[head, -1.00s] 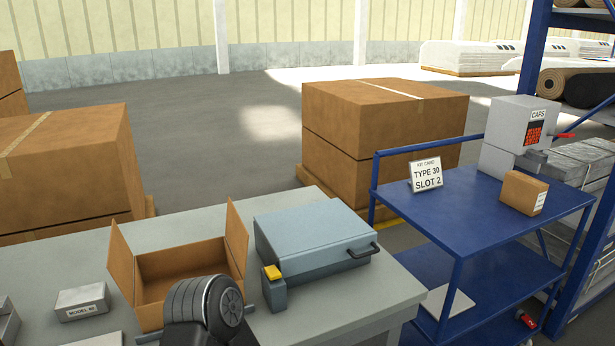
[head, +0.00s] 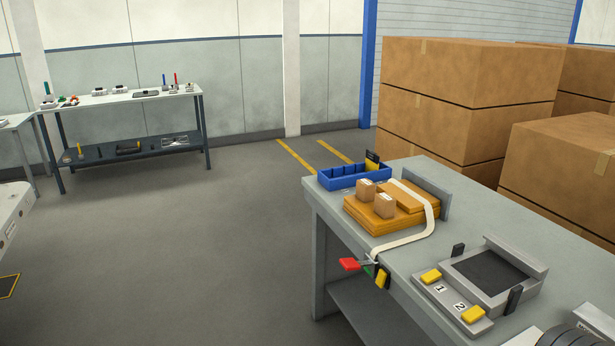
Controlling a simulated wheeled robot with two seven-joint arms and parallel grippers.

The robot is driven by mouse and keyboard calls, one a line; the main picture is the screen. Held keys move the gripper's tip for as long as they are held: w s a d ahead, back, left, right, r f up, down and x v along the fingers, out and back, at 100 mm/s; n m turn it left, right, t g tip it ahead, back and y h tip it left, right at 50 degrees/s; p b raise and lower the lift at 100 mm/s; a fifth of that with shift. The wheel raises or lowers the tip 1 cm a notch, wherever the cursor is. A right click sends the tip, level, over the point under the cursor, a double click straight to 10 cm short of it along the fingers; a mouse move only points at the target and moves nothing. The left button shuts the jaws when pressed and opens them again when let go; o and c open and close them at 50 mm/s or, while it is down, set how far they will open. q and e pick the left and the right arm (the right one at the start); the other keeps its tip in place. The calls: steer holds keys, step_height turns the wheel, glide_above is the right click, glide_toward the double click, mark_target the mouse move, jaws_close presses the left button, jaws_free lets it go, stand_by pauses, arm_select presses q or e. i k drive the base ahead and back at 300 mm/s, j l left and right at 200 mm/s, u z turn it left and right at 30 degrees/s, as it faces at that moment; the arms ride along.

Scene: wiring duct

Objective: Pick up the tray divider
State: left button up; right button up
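No piece that I can clearly make out as the tray divider shows. A blue compartmented tray (head: 341,183) sits at the far left corner of the grey workbench (head: 440,245). A small black-and-yellow piece (head: 372,161) stands upright at the tray's back right end; I cannot tell what it is. Neither gripper is in view. A dark ridged part at the bottom right edge looks like part of my arm.
Orange-brown boards (head: 371,216) carry small cartons (head: 384,205) and a pale strap. A fixture (head: 446,299) with yellow pads marked 1 and 2 sits nearer. Stacked cartons (head: 450,115) stand behind the bench. A far shelf table (head: 125,100) stands left; the floor between is clear.

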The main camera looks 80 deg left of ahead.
mark_target(372, 160)
steer(key=u, duration=3.3)
steer(key=i, duration=3.05)
steer(key=z, duration=1.05)
